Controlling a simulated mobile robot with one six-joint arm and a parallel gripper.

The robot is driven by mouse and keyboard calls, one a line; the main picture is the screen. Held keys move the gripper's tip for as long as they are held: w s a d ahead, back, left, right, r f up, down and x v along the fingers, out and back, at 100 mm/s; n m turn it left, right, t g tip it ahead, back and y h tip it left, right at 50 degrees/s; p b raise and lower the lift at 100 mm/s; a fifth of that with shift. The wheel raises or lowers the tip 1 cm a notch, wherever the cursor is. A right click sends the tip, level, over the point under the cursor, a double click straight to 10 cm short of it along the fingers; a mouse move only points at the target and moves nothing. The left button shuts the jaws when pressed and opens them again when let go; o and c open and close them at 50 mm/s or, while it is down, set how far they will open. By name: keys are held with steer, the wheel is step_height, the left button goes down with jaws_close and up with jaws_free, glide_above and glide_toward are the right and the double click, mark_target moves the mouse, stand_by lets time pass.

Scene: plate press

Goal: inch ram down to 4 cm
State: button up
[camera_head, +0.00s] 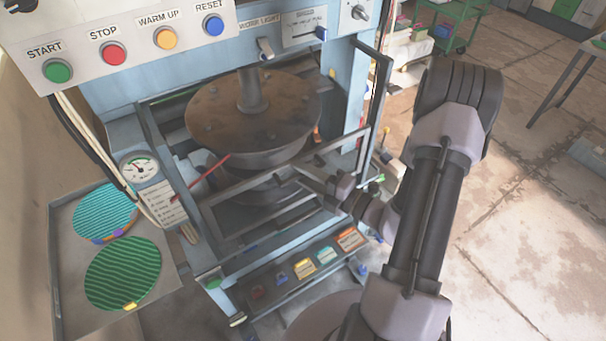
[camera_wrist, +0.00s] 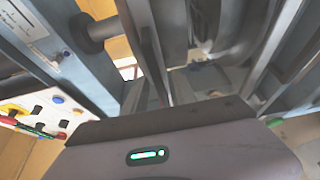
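The press ram is a thick rod (camera_head: 252,92) with a round brown bolted plate (camera_head: 235,120), seen in the head view. It hangs above a lower round part, with a gap I cannot measure. A row of small coloured, labelled controls (camera_head: 303,268) lines the front of the press; their labels are too small to read. My gripper (camera_head: 312,177) reaches in from the right, at the front frame bars below the ram plate. Its fingers are small and dark against the bars, so their opening is unclear. The wrist view shows its housing with a green light.
An upper panel (camera_head: 138,52) carries START, STOP, WARM UP and RESET buttons, with a work light switch beside them. A round gauge (camera_head: 139,167) sits at the left. A tray (camera_head: 66,268) at left holds teal and green ribbed discs.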

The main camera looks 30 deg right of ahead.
steer(key=shift+w, duration=0.1)
jaws_close()
stand_by(1.4)
